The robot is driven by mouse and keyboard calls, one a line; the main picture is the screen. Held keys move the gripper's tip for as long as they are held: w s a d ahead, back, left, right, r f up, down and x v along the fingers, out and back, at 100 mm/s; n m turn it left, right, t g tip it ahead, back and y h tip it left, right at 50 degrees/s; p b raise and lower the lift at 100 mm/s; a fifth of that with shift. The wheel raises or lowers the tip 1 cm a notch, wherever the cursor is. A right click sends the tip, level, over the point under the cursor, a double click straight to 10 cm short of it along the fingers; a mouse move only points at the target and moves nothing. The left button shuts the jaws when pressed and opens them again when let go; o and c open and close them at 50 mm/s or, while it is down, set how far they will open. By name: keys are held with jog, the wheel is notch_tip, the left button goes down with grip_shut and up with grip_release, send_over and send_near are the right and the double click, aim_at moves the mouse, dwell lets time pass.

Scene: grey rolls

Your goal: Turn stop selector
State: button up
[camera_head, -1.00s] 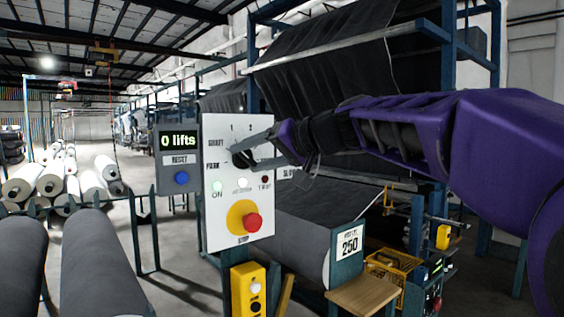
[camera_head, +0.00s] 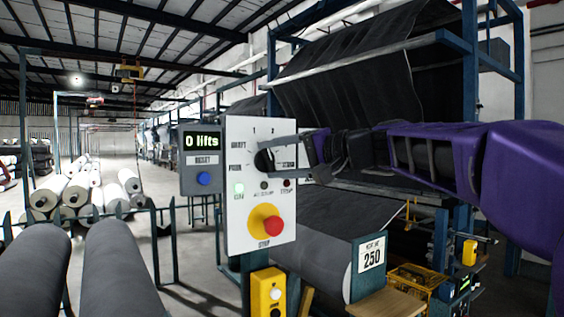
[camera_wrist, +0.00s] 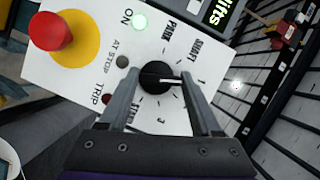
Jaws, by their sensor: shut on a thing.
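The stop selector is a black round knob (camera_head: 263,161) on a white control panel (camera_head: 243,211). In the wrist view the selector (camera_wrist: 157,76) shows a white pointer line aimed right, roughly toward the 1 mark. Printed marks PARK, SHAFT and numbers ring it. My gripper (camera_head: 276,155) reaches in from the right; in the wrist view my gripper (camera_wrist: 161,88) has one finger on each side of the knob, closed on it. The finger on the right partly hides the dial marks. The green ON lamp (camera_wrist: 140,22) is lit; the AT STOP lamp (camera_wrist: 122,61) is dark.
A red stop button (camera_head: 272,226) on a yellow disc sits low on the panel. A "0 lifts" display (camera_head: 202,141) with a blue reset button is at left. A yellow button box (camera_head: 267,292) stands below. Grey rolls (camera_head: 118,270) lie front left.

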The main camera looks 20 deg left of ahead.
jog(key=o, duration=1.4)
jog(key=b+v, duration=0.1)
jog(key=v, duration=1.6)
jog(key=shift+s+d, duration=0.1)
jog(key=shift+d, duration=0.1)
